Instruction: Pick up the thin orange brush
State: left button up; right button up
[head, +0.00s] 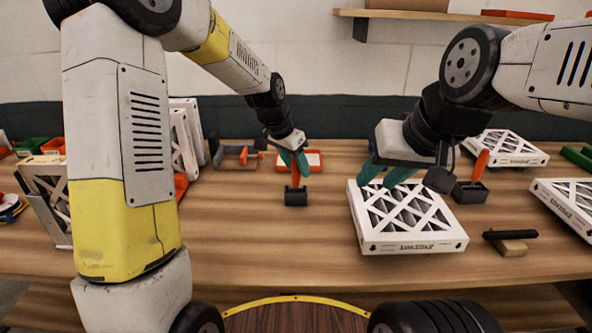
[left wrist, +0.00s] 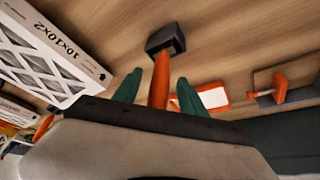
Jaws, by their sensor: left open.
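An orange-handled brush (head: 295,176) stands upright on the table, with a dark block (head: 296,198) at its lower end. My left gripper (head: 294,160) is open, with its green fingers around the handle. In the left wrist view the handle (left wrist: 160,78) lies between the two fingers, with gaps at both sides. A second orange handle (head: 481,162) stands in a dark block at the right; I cannot tell for sure which is thinner. My right gripper (head: 385,176) is open and empty, its fingers apart at the back left of a white boxed filter (head: 410,246).
More white filters stand at the left (head: 183,140) and lie at the right (head: 508,146). A black-and-wood brush (head: 510,243) lies front right. An orange-framed white item (head: 312,160) and an orange-and-grey clamp (head: 238,154) lie behind. The table's front middle is clear.

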pick_arm(q)
grip_shut()
dwell(0.3)
